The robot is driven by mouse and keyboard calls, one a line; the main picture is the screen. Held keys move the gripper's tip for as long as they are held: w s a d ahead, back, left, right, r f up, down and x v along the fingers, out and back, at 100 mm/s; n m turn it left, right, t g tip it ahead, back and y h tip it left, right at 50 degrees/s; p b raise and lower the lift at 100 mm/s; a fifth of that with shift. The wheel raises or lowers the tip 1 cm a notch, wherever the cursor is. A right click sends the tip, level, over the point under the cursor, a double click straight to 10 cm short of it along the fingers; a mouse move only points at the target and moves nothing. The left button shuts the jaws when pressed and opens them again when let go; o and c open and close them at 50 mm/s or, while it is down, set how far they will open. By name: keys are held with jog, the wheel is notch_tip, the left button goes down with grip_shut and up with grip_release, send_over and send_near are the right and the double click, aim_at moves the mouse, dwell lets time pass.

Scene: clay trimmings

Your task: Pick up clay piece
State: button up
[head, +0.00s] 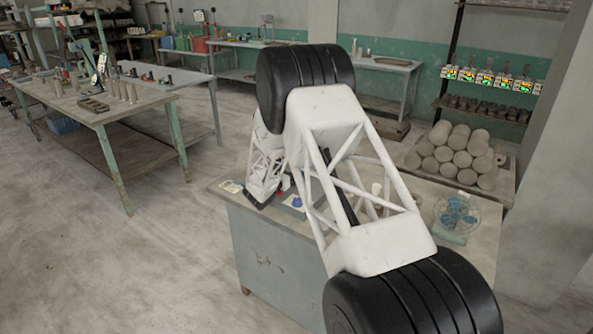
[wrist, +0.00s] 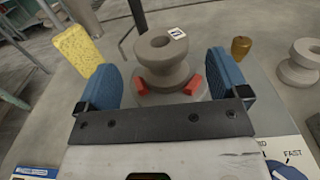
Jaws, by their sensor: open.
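A grey-brown, spool-shaped clay piece (wrist: 162,62) with a hole in its top stands upright in the middle of the wrist view. A small white tag with a dark mark lies on its rim. My gripper (wrist: 161,79) is open, with one blue finger on each side of the clay piece. Two small red blocks show between the fingers, close to its lower part. I cannot tell whether anything touches it. In the head view my gripper is low over the grey workbench (head: 258,235), and I cannot make out the clay piece there.
A similar clay spool (wrist: 301,64) and a brown knob-shaped object (wrist: 240,47) stand to the right. A yellow block (wrist: 78,50) is at the left. A dial marked FAST (wrist: 290,165) is at lower right. A blue fan (head: 457,216) stands on the bench's right side.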

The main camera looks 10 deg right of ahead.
jog(key=shift+x, duration=2.45)
jog(key=shift+d+r, duration=0.1)
jog(key=shift+r, duration=0.05)
jog(key=c, duration=1.1)
jog(key=shift+c, duration=0.2)
jog(key=shift+r, duration=0.15)
jog(key=shift+r, duration=0.75)
jog(key=shift+s+r, duration=0.15)
jog(key=shift+r, duration=0.85)
jog(key=s+r, duration=0.1)
jog(key=s, duration=1.4)
jog(key=shift+s, duration=0.4)
